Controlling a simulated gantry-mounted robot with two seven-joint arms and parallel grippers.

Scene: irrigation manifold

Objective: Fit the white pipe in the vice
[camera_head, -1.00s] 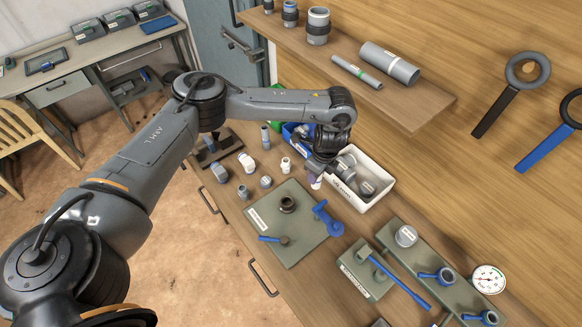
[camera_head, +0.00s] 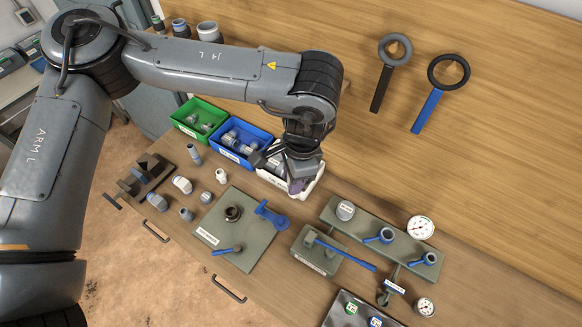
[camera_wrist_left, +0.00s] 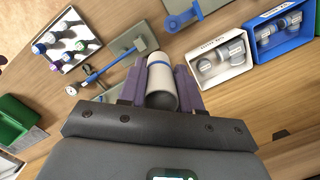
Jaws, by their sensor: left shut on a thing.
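My left gripper (camera_head: 297,186) is over the bench by the front of the white bin. In the left wrist view its purple fingers (camera_wrist_left: 160,88) are shut on a short white pipe (camera_wrist_left: 160,75) with a blue band and a grey end. In the head view the gripper hides most of this pipe. A dark block with upright jaws (camera_head: 146,172), which looks like the vice, stands at the bench's left end; nothing shows between its jaws. It is well left of the gripper. My right gripper is not in view.
Loose fittings, including a white-grey one (camera_head: 182,185), stand between vice and grey-green plate (camera_head: 207,238). Green (camera_head: 205,112), blue (camera_head: 240,134) and white (camera_head: 313,184) bins line the wall. A manifold (camera_head: 390,240) with blue handles and gauges (camera_head: 421,227) occupies the right.

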